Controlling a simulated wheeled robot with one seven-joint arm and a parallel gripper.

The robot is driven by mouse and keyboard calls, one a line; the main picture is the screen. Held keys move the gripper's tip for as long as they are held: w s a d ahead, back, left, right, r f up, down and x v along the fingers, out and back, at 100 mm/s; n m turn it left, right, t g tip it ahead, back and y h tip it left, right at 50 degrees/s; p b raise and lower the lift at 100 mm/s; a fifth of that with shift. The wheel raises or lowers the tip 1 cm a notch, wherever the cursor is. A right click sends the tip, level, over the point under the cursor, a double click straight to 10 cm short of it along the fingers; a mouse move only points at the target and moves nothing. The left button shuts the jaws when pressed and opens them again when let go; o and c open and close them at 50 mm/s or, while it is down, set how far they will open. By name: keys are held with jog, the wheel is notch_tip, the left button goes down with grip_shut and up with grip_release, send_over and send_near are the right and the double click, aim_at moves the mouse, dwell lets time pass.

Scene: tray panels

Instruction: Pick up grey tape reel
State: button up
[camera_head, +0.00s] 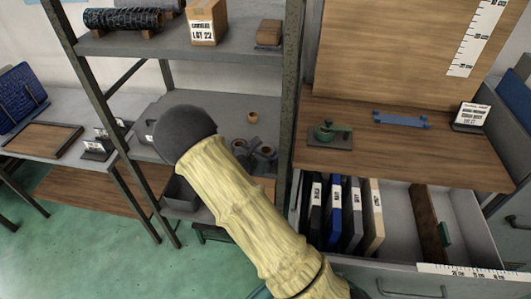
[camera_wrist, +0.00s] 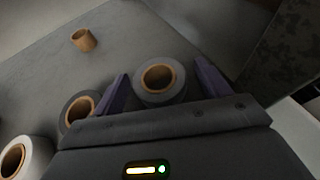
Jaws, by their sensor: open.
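In the wrist view, my gripper (camera_wrist: 161,68) is open, with one purple finger on each side of a grey tape reel (camera_wrist: 146,97) with a brown core. The fingers look close to its sides; I cannot tell whether they touch it. A darker grey reel (camera_wrist: 68,104) stands just left of the left finger. A white reel (camera_wrist: 38,160) is at the lower left, partly cut off. In the head view, several small reels (camera_head: 267,150) sit on the middle shelf beside my arm.
A small brown ring (camera_wrist: 84,39) lies farther back on the grey shelf (camera_wrist: 125,25), with bare surface around it. A dark shelf post (camera_head: 291,90) rises right of the reels. An upper shelf (camera_head: 180,42) carries a box. An open drawer (camera_head: 405,195) is at the right.

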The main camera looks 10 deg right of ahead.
jog(key=shift+a, duration=0.1)
jog(key=c, duration=1.1)
jog(key=shift+o, duration=0.2)
jog(key=shift+w+a+r, duration=0.1)
jog(key=shift+a+r, duration=0.1)
jog(key=shift+r, duration=0.4)
notch_tip(320, 180, up, 6)
jog(key=shift+r, duration=0.15)
jog(key=w+a, duration=0.2)
jog(key=a, duration=0.4)
jog(key=w+a, duration=0.3)
jog(key=a, duration=0.3)
jog(key=w+a, duration=0.2)
jog(key=a, duration=0.4)
jog(key=shift+w+f+p, duration=0.25)
jog(key=shift+p, duration=0.05)
